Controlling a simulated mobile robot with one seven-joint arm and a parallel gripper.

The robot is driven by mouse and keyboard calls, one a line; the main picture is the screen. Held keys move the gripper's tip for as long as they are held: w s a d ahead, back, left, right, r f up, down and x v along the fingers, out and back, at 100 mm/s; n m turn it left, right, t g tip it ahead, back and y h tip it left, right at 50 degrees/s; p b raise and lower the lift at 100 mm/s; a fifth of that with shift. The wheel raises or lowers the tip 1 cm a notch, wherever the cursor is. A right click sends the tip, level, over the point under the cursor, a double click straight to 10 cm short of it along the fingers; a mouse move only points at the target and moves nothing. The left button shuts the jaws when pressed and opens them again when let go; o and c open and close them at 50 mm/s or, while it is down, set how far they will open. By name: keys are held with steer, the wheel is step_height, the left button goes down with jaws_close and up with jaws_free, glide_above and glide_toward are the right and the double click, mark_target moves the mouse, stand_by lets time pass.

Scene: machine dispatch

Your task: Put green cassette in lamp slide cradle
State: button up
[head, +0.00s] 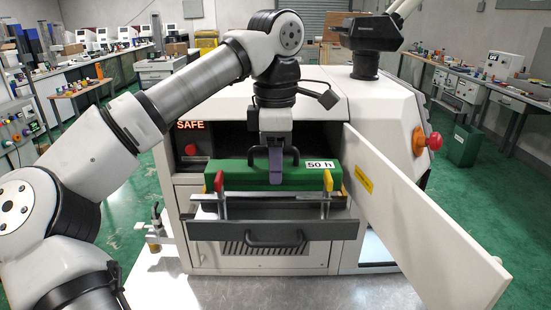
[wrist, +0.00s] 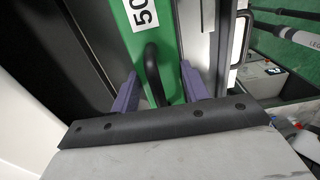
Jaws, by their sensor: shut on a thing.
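The green cassette (head: 245,178) is a long block with a black arched handle and a white "50 h" label. My gripper (head: 275,166) is shut on the cassette, its purple fingers at the front and back sides. In the wrist view my gripper (wrist: 158,92) straddles the handle, with the green cassette (wrist: 185,35) under it. The cassette is level, over the pulled-out slide cradle (head: 275,228) at the machine's front. A red lever (head: 218,181) and a yellow lever (head: 328,180) stand before its ends. Whether its underside touches the cradle is hidden.
A white door (head: 420,215) stands open to the right of the cradle. The dark machine opening lies behind the cassette, with a lit SAFE sign (head: 190,125) at its upper left. A red knob (head: 435,141) juts from the right side.

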steer(key=shift+f+b, duration=0.65)
steer(key=shift+f, duration=0.8)
stand_by(1.1)
steer(key=o, duration=1.3)
steer(key=shift+o, duration=0.2)
step_height(320, 180, up, 11)
steer(key=shift+f+p, duration=0.1)
steer(key=shift+p, duration=1)
steer(key=shift+r+p, duration=0.6)
